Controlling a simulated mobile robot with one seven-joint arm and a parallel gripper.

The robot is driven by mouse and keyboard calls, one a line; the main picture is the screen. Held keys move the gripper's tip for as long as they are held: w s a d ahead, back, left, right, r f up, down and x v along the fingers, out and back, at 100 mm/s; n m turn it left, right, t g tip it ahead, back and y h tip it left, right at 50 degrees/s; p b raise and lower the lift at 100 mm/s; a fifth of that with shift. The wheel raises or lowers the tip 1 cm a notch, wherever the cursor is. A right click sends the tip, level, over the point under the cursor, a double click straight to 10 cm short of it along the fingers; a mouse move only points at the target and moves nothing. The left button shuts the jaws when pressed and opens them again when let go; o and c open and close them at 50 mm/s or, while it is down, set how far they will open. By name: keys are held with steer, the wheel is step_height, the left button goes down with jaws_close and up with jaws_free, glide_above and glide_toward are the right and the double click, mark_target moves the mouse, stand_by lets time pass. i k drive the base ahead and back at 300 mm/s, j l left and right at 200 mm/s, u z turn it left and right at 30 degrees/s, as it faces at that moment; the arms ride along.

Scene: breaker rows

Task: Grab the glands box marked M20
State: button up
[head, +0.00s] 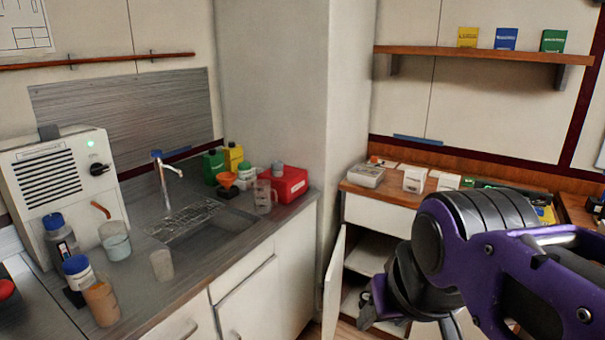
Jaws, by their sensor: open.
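I cannot read an M20 mark on anything in view. Small pale boxes stand on the wooden-topped cabinet at the right: a low grey-white box (366,175), an upright white box (414,179) and another pale box (447,182) partly behind my arm. Their labels are too small to read, so I cannot tell which is the glands box. My gripper (368,308) is low in front of the cabinet's open compartment, below and apart from these boxes. It is open, mostly hidden by my arm, and I see nothing held in it.
The cabinet door (333,285) stands open, left of my gripper. A sink counter (225,255) with bottles, beakers and a red case (288,185) fills the left. A shelf (480,53) hangs above the cabinet. My arm covers the lower right.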

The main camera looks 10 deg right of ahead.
mark_target(414, 179)
steer(key=i+l+u, duration=0.5)
steer(key=u, duration=0.15)
steer(key=i+l, duration=0.15)
steer(key=l, duration=0.15)
steer(key=i+l+u, duration=0.1)
steer(key=l, duration=0.2)
steer(key=i+l, duration=0.15)
steer(key=l, duration=0.15)
steer(key=i+u, duration=0.05)
